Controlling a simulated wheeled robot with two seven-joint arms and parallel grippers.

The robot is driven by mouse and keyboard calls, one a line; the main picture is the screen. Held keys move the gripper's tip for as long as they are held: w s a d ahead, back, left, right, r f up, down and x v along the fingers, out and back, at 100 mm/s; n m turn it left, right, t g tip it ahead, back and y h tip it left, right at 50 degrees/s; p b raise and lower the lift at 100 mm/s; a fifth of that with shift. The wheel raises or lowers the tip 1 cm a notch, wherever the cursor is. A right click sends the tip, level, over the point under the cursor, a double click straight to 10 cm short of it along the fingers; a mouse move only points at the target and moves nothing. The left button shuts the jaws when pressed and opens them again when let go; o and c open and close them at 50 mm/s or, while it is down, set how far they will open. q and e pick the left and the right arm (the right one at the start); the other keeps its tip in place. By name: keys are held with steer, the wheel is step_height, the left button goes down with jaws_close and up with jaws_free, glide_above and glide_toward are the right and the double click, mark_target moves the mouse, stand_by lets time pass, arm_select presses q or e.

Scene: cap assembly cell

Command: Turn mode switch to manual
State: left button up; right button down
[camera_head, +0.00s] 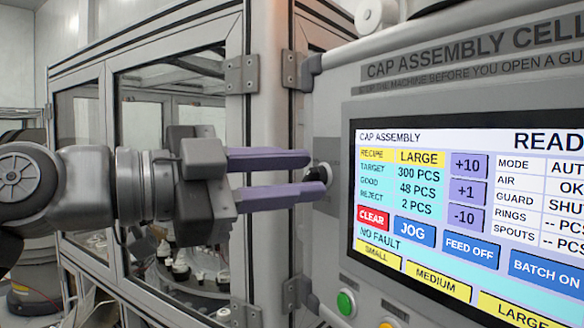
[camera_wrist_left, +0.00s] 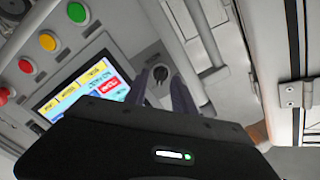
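The mode switch (camera_head: 325,173) is a small black knob on a pale round base, on the grey panel left of the screen. It also shows in the wrist view (camera_wrist_left: 160,74), just beyond the fingertips. My left gripper (camera_head: 314,174) has two purple fingers spread apart, one above and one below the knob in the head view. The lower finger partly hides the knob; I cannot tell whether either finger touches it. The screen (camera_head: 470,200) shows a MODE row whose value is cut off as "AUT". My right gripper is in neither view.
A green button (camera_head: 346,302) sits below the screen, with a yellow one (camera_head: 388,323) beside it. The wrist view also shows a red button (camera_wrist_left: 4,95). A glass-windowed guard door (camera_head: 180,95) with hinges stands behind my left arm.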

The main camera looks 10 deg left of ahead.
arm_select(q)
steer(key=shift+c, duration=0.3)
jaws_close()
steer(key=shift+n+b, duration=0.3)
steer(key=shift+n, duration=0.1)
steer(key=shift+w+a+f+n+b, duration=0.1)
steer(key=shift+n+b, duration=0.3)
steer(key=shift+n, duration=0.5)
steer(key=n+b, duration=0.1)
steer(key=n, duration=1.4)
steer(key=shift+w+a+b, duration=0.15)
steer(key=shift+b, duration=0.25)
steer(key=shift+n, duration=0.3)
